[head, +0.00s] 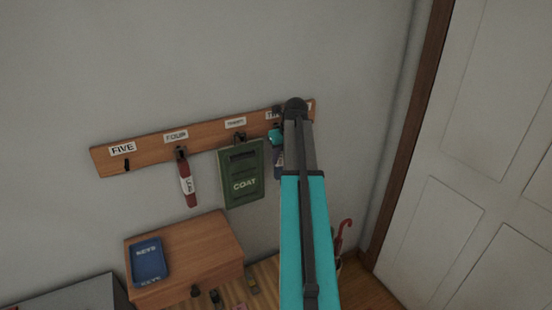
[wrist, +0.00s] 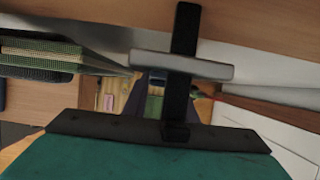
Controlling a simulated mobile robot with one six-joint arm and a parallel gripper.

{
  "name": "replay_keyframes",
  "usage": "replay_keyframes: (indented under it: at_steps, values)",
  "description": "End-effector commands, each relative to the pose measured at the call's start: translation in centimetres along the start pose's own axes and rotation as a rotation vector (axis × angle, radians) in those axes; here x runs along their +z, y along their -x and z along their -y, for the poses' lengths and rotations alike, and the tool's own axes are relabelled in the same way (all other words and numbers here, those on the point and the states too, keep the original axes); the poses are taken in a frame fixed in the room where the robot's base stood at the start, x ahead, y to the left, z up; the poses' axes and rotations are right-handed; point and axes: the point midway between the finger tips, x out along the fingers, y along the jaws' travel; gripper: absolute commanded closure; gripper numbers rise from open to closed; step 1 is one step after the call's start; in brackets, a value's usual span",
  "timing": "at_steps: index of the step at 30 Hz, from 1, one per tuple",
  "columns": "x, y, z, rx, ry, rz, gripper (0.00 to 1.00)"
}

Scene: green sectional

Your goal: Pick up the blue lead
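A dark blue hanging strip (head: 279,165), which looks like the blue lead, shows at the right part of the wall rack, largely hidden behind my teal arm. A red lead (head: 187,181) with a white label hangs from the FOUR hook. My gripper (head: 276,134) is up at the rack by the right-hand hook, above the blue strip. The arm covers most of that spot. In the wrist view, a black bar and a grey crosspiece block the middle, with dark blue-grey material behind them. Whether the fingers hold anything is hidden.
The wooden rack (head: 205,134) bears labelled hooks; the FIVE hook is empty. A green COAT item (head: 242,174) hangs just left of my gripper. Below stand a wooden cabinet (head: 195,250) with a blue KEYS tray (head: 149,262). A red umbrella handle (head: 343,235) and white door (head: 480,160) are right.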

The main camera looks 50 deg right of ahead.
Motion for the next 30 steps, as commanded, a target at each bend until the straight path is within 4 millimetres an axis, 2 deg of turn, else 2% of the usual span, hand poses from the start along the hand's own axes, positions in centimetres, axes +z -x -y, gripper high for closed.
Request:
replay_keyframes:
  at_steps: [13, 22, 30]
  values:
    - [0.1, 0.2, 0.1, -0.001, 0.000, 0.001, 0.90]
    - [0.6, 1.4, 0.1, -0.001, 0.000, 0.002, 0.90]
    - [-2.6, 2.5, -0.1, -0.001, -0.001, 0.002, 0.90]
